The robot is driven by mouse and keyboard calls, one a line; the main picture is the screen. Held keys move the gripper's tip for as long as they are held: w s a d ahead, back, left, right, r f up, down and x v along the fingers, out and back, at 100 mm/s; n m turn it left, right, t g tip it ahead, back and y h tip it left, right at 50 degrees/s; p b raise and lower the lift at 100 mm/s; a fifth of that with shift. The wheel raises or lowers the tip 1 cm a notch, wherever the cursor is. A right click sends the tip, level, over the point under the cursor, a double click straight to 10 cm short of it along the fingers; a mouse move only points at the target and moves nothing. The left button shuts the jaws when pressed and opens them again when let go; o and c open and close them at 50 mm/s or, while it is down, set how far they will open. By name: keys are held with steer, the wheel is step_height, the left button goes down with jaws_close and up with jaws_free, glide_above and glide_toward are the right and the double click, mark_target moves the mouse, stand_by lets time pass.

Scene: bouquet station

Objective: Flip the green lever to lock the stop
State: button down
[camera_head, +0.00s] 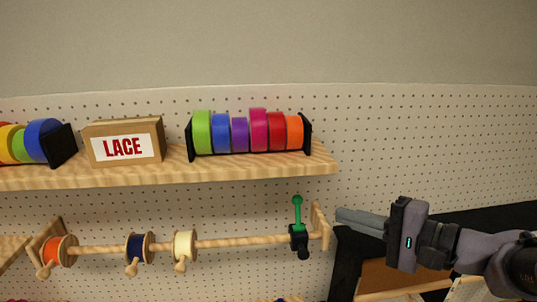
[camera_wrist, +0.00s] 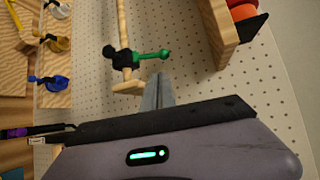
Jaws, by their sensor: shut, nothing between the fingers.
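The green lever (camera_head: 297,214) stands upright from a black stop (camera_head: 298,239) near the right end of a wooden rod (camera_head: 225,243). In the wrist view the green lever (camera_wrist: 152,56) sticks out to the right from the black stop (camera_wrist: 118,57). My gripper (camera_head: 340,217) is shut and empty, just right of the lever and the rod's end bracket. In the wrist view my gripper's fingertips (camera_wrist: 158,78) lie just below the lever's knob in the picture; I cannot tell whether they touch it.
Spools of orange (camera_head: 60,252), navy (camera_head: 139,248) and cream (camera_head: 185,245) ribbon hang on the rod. A wooden shelf (camera_head: 170,178) above holds a LACE box (camera_head: 123,143) and a rack of coloured rolls (camera_head: 248,134). The pegboard (camera_head: 430,150) right of the shelf is clear.

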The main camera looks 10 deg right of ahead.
mark_target(298, 210)
steer(key=shift+t, duration=0.3)
steer(key=p+x, duration=0.1)
steer(key=x, duration=0.2)
steer(key=p+x, duration=0.1)
steer(key=x, duration=0.2)
steer(key=p+x, duration=0.1)
steer(key=x, duration=0.2)
steer(key=shift+w+d+r+p, duration=0.1)
steer(key=shift+w+r+p, duration=0.25)
steer(key=shift+w, duration=0.25)
steer(key=shift+f+b, duration=0.1)
steer(key=shift+b, duration=0.4)
